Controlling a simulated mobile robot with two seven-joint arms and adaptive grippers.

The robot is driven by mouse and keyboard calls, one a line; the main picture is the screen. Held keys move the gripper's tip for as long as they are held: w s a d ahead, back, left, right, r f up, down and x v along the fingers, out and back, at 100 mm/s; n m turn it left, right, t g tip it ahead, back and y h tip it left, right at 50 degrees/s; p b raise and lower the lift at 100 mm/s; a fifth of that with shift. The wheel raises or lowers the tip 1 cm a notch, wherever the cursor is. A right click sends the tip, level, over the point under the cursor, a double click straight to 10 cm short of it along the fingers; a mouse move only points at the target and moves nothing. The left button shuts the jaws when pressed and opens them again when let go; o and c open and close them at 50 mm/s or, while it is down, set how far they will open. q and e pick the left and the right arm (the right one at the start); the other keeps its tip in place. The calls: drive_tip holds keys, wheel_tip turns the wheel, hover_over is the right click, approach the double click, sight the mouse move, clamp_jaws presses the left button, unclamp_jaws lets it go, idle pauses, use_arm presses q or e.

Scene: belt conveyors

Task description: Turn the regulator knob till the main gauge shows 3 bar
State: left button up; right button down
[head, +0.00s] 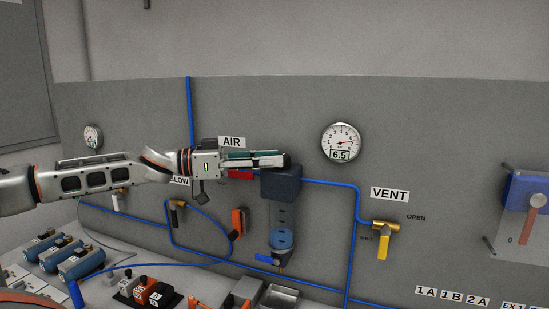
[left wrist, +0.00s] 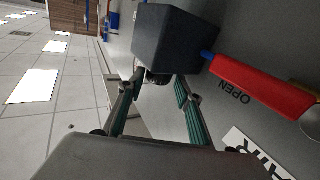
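The main gauge (head: 342,142) is a round white dial on the wall panel in the head view, and its digital window reads 6.5. The regulator is a dark block (head: 281,184) above a clear bowl with blue in it. It also shows in the left wrist view (left wrist: 172,38). The black regulator knob (left wrist: 158,77) is partly visible at the block's near face. My left gripper (left wrist: 161,90) is open, its green-padded fingers on either side of the knob; contact is unclear. In the head view the left gripper (head: 283,161) is just above the block. My right gripper is not in view.
A red lever (head: 241,175) lies beside the regulator, under the AIR label. A yellow vent valve handle (head: 383,245) is to the right. Blue tubes run along the panel. Blue cylinders (head: 82,262) and small switches stand on the bench below. A smaller gauge (head: 93,136) is far left.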

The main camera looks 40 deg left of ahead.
use_arm(q)
drive_tip(key=shift+w+d+f, duration=0.1)
drive_tip(key=shift+w+d, duration=0.35)
drive_tip(key=shift+d, duration=0.15)
drive_tip(key=c, duration=0.8)
